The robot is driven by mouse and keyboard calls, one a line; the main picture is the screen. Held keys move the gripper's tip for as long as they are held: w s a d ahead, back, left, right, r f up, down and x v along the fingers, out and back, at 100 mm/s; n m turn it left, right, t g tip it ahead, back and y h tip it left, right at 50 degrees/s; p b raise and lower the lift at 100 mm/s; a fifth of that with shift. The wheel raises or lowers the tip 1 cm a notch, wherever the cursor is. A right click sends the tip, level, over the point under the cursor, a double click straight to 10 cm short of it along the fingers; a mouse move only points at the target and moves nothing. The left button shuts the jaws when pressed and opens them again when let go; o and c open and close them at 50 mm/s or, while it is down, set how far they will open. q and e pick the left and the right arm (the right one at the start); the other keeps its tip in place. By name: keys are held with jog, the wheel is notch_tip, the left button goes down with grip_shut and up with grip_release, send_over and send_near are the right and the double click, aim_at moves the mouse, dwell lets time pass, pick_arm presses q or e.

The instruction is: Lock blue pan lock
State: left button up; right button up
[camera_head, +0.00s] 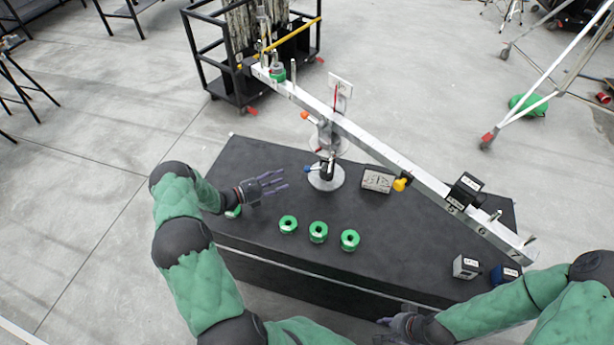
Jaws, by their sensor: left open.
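The blue pan lock (308,169) is a small blue handle on the left side of the stand's black lower joint, just above a round silver base plate (326,179). My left gripper (277,184) is open, with its fingers pointing right toward the stand. It is left of and slightly below the blue lock in the picture, apart from it and empty. My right gripper (384,329) is low in the picture at the front edge of the black table; it is small and partly blends with its surroundings, so its opening is unclear.
A long silver beam (385,153) crosses diagonally above the black table (270,245). An orange knob (304,115) sits higher on the stand. Several green rings, including one (318,232), lie in front. A labelled block (377,180) is right of the base; weights (466,267) stand at right.

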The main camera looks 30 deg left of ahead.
pick_arm(q)
jog(key=shift+s+a+f+m+t, duration=0.1)
jog(key=shift+a+f+m+t, duration=0.2)
jog(key=shift+f+m, duration=0.15)
jog(key=shift+d+h, duration=0.2)
jog(key=shift+h, duration=0.1)
jog(key=b+x, duration=0.2)
jog(key=x, duration=0.8)
jog(key=shift+w, duration=0.3)
pick_arm(e)
jog(key=f, duration=0.2)
jog(key=shift+s+f, duration=0.3)
